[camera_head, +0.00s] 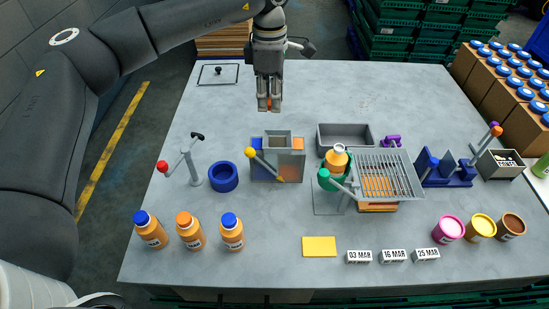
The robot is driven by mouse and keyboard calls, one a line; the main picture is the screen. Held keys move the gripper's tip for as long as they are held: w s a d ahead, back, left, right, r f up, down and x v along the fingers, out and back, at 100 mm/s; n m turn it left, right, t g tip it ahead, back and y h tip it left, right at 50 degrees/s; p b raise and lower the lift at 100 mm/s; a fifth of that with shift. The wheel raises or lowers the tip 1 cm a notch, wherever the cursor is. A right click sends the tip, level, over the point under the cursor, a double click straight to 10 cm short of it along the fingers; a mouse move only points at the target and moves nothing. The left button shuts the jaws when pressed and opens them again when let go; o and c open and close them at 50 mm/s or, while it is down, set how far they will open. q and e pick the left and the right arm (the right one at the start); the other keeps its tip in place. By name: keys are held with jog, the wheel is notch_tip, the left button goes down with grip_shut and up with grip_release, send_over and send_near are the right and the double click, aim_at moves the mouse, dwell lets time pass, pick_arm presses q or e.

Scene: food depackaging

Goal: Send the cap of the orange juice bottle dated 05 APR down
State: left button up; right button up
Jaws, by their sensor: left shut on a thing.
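My left gripper (269,103) is above the back middle of the table, pointing down. It is shut on a small orange thing that shows between its fingertips and looks like a cap. A sorting box (257,172) with a grey top opening, blue and orange sections and a yellow-knobbed lever (266,165) stands below and in front of the gripper, apart from it. An orange bottle (336,160) stands in a green holder (326,181) right of the box. Three orange juice bottles stand front left: blue-capped (151,233), orange-capped (190,234) and blue-capped (232,236). Their dates are too small to read.
A blue ring-shaped bowl (223,177) and a red-knobbed lever stand (190,163) are left of the box. A grey tray (343,134) and slanted rack (389,171) are to the right. Several cups and date blocks line the front right. The back left is mostly clear.

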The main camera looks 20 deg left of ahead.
pick_arm(q)
notch_tip(320, 180, down, 4)
jog(key=shift+a+f+b, duration=0.1)
jog(key=shift+f+b, duration=0.05)
jog(key=shift+b, duration=0.95)
jog(key=shift+f, duration=0.45)
jog(key=o, duration=0.7)
